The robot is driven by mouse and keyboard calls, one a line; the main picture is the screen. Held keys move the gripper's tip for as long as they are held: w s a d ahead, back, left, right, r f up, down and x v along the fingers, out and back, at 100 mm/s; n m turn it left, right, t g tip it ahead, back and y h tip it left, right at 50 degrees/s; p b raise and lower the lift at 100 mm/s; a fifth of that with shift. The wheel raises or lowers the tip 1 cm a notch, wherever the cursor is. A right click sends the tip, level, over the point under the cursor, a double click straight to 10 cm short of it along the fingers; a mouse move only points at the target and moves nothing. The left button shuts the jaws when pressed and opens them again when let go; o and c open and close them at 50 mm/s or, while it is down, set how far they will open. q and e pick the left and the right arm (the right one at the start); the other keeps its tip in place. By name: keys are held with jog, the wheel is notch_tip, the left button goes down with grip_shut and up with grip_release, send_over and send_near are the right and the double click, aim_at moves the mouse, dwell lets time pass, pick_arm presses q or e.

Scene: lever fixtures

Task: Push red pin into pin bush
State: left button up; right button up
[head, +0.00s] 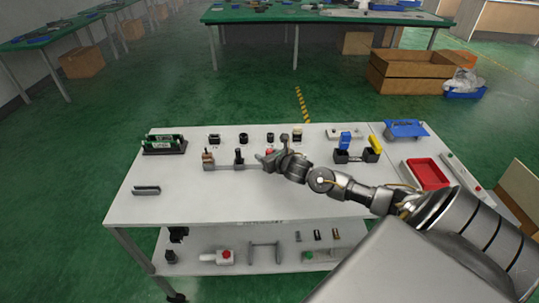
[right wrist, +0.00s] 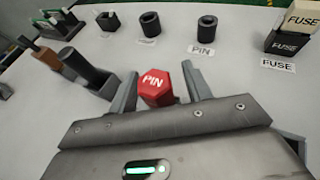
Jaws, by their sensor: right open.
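The red pin (right wrist: 158,88) has a hexagonal head marked PIN and stands between the two fingers of my right gripper (right wrist: 161,84). The fingers are apart, with one on each side of the pin. In the head view only a bit of the red pin (head: 269,152) shows beside my right gripper (head: 264,158). The pin bush (right wrist: 207,36) is a black hollow cylinder on the table behind the pin, with a PIN label in front of it. It also shows in the head view (head: 270,137). The pin's lower part is hidden. My left gripper is out of view.
Left of my gripper stand a brown-handled lever (head: 207,156) and a black-handled lever (head: 239,156). A second black cylinder (right wrist: 150,25) stands left of the pin bush, and a fuse block (right wrist: 292,35) right. A red tray (head: 427,174) lies right. The white table's front is mostly clear.

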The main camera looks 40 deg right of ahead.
jog(key=shift+c, duration=0.3)
jog(key=c, duration=1)
jog(key=shift+r, duration=0.5)
notch_tip(320, 180, up, 2)
jog(key=shift+r, duration=0.15)
jog(key=s+a+r+b, duration=0.2)
jog(key=s+a+r, duration=0.7)
jog(key=s+r, duration=0.15)
jog(key=w+a+r, duration=0.2)
jog(key=a+r, duration=0.2)
jog(key=a, duration=0.3)
jog(key=w+a+r+n+y, duration=0.1)
jog(key=w+a+r, duration=0.2)
jog(key=a+r, duration=0.2)
jog(key=a, duration=0.3)
jog(key=shift+w+r+y, duration=0.15)
jog(key=shift+y, duration=0.15)
